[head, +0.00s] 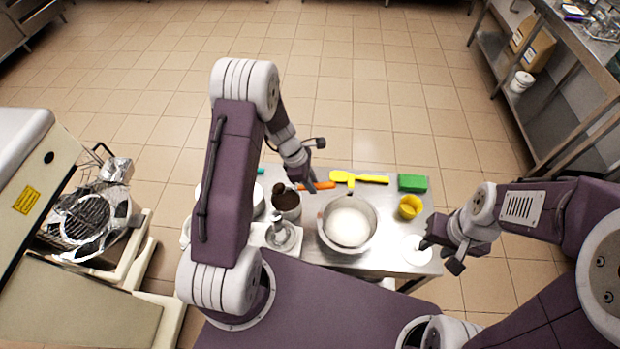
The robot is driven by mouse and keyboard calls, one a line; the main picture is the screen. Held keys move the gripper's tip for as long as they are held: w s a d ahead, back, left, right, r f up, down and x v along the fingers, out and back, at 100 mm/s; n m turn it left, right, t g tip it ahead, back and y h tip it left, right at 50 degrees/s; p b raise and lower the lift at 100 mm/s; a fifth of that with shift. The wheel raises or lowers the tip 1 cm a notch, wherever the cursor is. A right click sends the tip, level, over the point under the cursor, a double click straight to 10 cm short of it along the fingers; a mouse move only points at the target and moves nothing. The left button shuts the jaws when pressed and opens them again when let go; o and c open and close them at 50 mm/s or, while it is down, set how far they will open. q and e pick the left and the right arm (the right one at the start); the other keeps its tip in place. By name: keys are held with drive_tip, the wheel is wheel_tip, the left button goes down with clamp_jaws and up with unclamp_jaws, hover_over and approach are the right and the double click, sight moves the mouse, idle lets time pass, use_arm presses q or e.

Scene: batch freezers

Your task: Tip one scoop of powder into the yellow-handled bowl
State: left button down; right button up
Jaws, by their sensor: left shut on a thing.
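My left gripper (311,182) is shut on the orange handle (322,185) of a scoop. The scoop's dark head (279,190) is over or at the rim of a metal container (288,213) with dark brown contents; whether it holds powder is too small to tell. A large metal bowl (372,234) with whitish contents stands right of the container. A yellow piece (350,185) shows at its far rim; I cannot tell whether it is the bowl's handle. My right gripper (440,256) is open and empty at the table's right end.
A yellow spatula-like tool (372,180) and a green block (412,183) lie at the table's far edge. A yellow cup (410,207) and a white round item (416,250) are right of the bowl. A scale-like white device (260,236) stands left, partly behind my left arm.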

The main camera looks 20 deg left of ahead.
use_arm(q)
drive_tip(key=shift+w+d+r+y+p, duration=0.1)
drive_tip(key=shift+d+r+y+p, duration=0.25)
drive_tip(key=shift+p, duration=1.25)
drive_tip(key=shift+w+d+y+p, duration=0.1)
drive_tip(key=shift+y+p, duration=0.35)
drive_tip(key=shift+p, duration=1.15)
drive_tip(key=shift+d+f+g+p, duration=0.15)
drive_tip(key=shift+g+p, duration=0.15)
drive_tip(key=shift+p, duration=0.65)
